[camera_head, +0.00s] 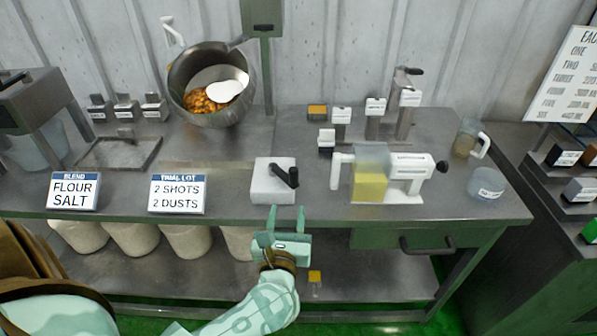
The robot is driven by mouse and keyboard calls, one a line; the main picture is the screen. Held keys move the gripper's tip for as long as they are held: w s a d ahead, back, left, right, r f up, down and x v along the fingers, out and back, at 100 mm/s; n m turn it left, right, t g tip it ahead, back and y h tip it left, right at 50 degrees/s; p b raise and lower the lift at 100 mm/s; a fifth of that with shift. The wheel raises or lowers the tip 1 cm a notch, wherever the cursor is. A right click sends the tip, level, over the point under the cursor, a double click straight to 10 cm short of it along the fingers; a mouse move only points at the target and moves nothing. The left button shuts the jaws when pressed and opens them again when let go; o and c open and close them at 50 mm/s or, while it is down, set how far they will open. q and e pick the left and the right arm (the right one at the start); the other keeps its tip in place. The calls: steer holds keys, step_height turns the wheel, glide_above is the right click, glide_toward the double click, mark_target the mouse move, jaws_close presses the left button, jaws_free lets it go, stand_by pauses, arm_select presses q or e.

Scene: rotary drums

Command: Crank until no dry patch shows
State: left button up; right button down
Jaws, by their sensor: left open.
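A tilted metal drum (183,72) stands at the back left of the bench. Orange-brown pieces (200,101) lie in its lower part, beside a bright white area (226,91); I cannot tell whether that area is powder, a dry patch or something else. A pale handle (173,31) sticks up at the drum's upper left. A white box with a black crank arm (289,173) sits near the bench's front edge. My left gripper (287,217) is open and empty, fingers pointing up in the picture, just in front of that box and apart from it. My right gripper is out of view.
A white device with a yellow block (369,187) and a black knob stands to the right. Signs (73,191) (177,193) stand at the front left. Small dispensers, a jug (470,138) and a cup (486,185) stand behind and right. Tubs (133,238) sit on the lower shelf.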

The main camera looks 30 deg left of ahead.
mark_target(293, 176)
arm_select(q)
steer(key=x, duration=1.4)
steer(key=shift+b, duration=0.35)
jaws_close()
